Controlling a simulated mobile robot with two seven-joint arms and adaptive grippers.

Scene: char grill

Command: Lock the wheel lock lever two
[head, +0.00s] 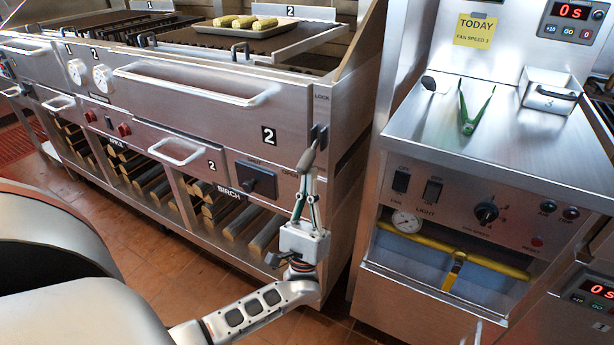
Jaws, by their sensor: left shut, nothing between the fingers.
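The steel char grill unit carries a black number 2 plate on its front panel. At that panel's right end, below the word LOCK, a small dark lever (322,134) stands roughly upright; it looks like the wheel lock lever two. My left gripper (308,152) points up at it with its fingers shut and empty. Its tips overlap the lever's lower left side in the picture; I cannot tell whether they touch. The gripper partly covers the lower lettering beside the lever. My right gripper is not in view.
A long bar handle (200,88) and a black control (257,181) stick out from the grill front. A tray of corn (222,31) lies on top. Logs fill the lower shelf.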

